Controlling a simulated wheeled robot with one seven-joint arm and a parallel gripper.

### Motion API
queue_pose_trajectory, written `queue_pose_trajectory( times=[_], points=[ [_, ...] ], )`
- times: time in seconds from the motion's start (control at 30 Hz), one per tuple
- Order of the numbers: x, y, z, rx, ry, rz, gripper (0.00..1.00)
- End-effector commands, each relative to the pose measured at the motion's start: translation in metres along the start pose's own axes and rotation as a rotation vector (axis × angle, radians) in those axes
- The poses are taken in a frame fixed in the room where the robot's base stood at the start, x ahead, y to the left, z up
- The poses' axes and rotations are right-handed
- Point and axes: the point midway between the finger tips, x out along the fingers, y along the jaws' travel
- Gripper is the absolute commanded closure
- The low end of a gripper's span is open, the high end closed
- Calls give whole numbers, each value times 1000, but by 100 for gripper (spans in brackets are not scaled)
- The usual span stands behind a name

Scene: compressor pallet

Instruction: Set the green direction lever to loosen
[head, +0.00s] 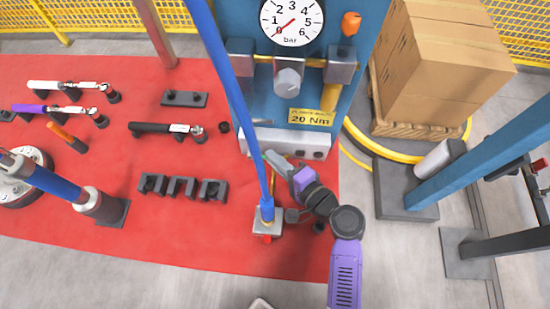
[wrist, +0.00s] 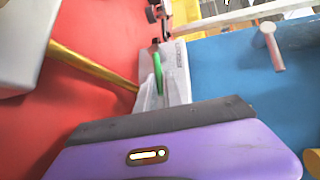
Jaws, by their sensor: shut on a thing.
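The green direction lever (wrist: 157,65) shows in the wrist view as a narrow upright green strip with a dark end. It stands against a pale grey part above the purple gripper body. My gripper (head: 272,157) is shut on it, with the pale grey fingers close around its lower part. In the head view my gripper is at the lower front of the blue panel (head: 345,75), beside a grey block with dark holes (head: 307,143). The lever cannot be made out in the head view. Which way it is set cannot be told.
A brass rod (wrist: 95,65) runs close to my gripper on the left. A blue pole (head: 233,90) stands just left of it. Wrenches, including a black-handled one (head: 150,128), lie on the red mat (head: 80,200). Cardboard boxes (head: 440,60) stand at back right.

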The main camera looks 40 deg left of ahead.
Motion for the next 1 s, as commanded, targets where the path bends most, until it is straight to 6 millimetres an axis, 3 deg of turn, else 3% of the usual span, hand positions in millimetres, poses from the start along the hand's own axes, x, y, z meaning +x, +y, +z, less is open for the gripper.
queue_pose_trajectory(
  times=[0.5, 0.93, 0.97, 1.0],
  points=[
    [-1, -10, 2, -67, 18, 74, 100],
    [-1, -8, 2, -93, 27, 100, 100],
    [-1, -8, 2, -93, 26, 100, 85],
    [-1, -8, 2, -93, 26, 100, 78]
  ],
)
